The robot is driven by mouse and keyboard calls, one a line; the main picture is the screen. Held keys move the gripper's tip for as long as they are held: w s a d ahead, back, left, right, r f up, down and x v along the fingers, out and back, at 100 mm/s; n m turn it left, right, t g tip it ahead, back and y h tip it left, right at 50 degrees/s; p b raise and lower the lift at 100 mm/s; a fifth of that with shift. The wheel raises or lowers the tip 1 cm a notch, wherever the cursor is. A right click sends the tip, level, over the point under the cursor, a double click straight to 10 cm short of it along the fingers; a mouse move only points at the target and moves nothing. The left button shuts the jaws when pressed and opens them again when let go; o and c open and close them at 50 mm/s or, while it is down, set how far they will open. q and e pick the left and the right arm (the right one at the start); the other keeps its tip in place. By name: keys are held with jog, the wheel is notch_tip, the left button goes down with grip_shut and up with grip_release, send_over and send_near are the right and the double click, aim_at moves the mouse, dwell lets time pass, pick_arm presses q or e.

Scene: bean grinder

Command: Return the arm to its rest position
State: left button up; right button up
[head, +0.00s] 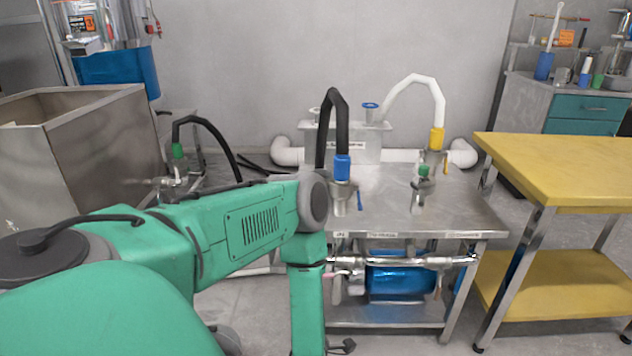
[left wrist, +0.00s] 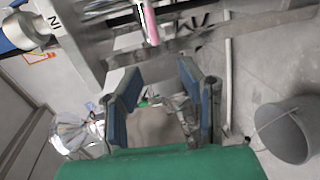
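My left arm comes in from the left in the head view as a green arm. It reaches across to an elbow in front of the steel table (head: 455,212) and then bends straight down, its lower end leaving the bottom of the picture. My left gripper (left wrist: 158,78) shows in the left wrist view with its two blue-padded fingers spread apart. I see nothing held between them. In the head view the fingers cannot be made out. My right arm and right gripper are in neither view.
Black and white hoses with valves stand on the steel table. A pink handle (left wrist: 150,24) lies beyond my fingers. A grey bucket (left wrist: 290,130) stands on the floor at right. A yellow table (head: 560,165) is at right, a large steel bin (head: 100,140) at left.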

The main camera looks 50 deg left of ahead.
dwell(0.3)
pick_arm(q)
jog(key=s+d+r+m+g+h+p, duration=0.1)
jog(key=s+d+r+m+h+p, duration=0.15)
jog(key=d+m+h, duration=0.4)
jog(key=s+d+r+m+g+h+p, duration=0.1)
jog(key=d+m+h+p, duration=0.25)
jog(key=d+m, duration=0.55)
pick_arm(e)
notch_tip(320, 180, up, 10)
jog(key=p, duration=0.3)
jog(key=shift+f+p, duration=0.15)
jog(key=shift+p, duration=0.25)
pick_arm(q)
jog(key=s+d+r+m+g+h, duration=0.1)
jog(key=s+r+m+g, duration=0.2)
jog(key=s+m, duration=0.3)
jog(key=s+r+m+g, duration=0.3)
jog(key=s+m+g, duration=0.1)
jog(key=s+m, duration=0.3)
jog(key=shift+s+d+r+g+h, duration=0.3)
jog(key=shift+s+d+r+h, duration=0.1)
jog(key=shift+s, duration=0.65)
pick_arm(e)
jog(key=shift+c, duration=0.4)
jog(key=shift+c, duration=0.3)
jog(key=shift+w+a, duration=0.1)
